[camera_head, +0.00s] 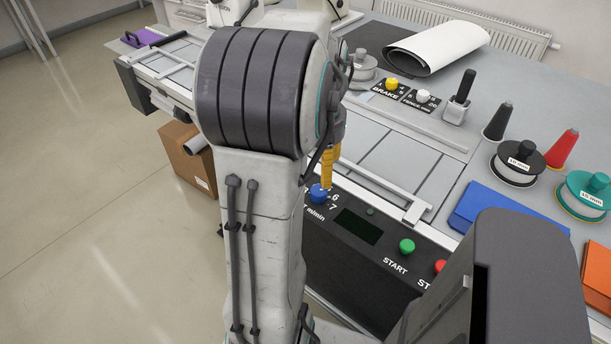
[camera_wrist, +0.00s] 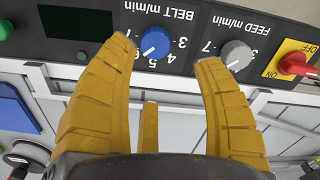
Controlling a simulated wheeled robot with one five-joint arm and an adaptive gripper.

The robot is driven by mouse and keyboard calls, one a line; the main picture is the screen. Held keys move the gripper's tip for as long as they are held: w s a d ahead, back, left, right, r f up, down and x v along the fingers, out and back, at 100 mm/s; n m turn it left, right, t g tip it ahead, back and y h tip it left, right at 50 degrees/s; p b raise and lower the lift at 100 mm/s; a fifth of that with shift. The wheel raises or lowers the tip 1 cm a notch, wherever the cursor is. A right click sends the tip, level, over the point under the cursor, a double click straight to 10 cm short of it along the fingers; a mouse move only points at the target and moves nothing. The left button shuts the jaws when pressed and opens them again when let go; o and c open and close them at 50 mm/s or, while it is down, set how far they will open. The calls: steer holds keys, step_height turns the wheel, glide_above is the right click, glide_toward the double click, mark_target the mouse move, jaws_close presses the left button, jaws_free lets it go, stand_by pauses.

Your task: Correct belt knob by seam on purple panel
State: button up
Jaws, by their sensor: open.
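The blue belt knob (camera_wrist: 156,41) sits on the dark control panel under upside-down "BELT m/min" lettering in the wrist view. Its white mark points to the lower left, near the 5. In the head view the knob (camera_head: 319,194) is just below my yellow fingers. My gripper (camera_wrist: 166,50) is open, one finger on each side of the knob in the picture; I cannot tell whether either touches it. A purple flat piece (camera_head: 132,41) lies at the far left end of the machine; no seam can be made out on it.
The grey feed knob (camera_wrist: 235,54) is beside the right finger, with a red switch (camera_wrist: 293,64) beyond. A green START button (camera_head: 407,246) and dark display (camera_head: 358,226) are on the same panel. Spools, cones and a blue folder (camera_head: 500,208) occupy the table's right.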

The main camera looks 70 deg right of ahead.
mark_target(319, 190)
steer(key=shift+s+a+f, duration=0.1)
steer(key=shift+a+f, duration=0.1)
steer(key=f, duration=0.4)
steer(key=shift+s+a+f+b, duration=0.1)
steer(key=shift+a+f+b, duration=0.2)
steer(key=shift+f, duration=1.15)
steer(key=c, duration=1.2)
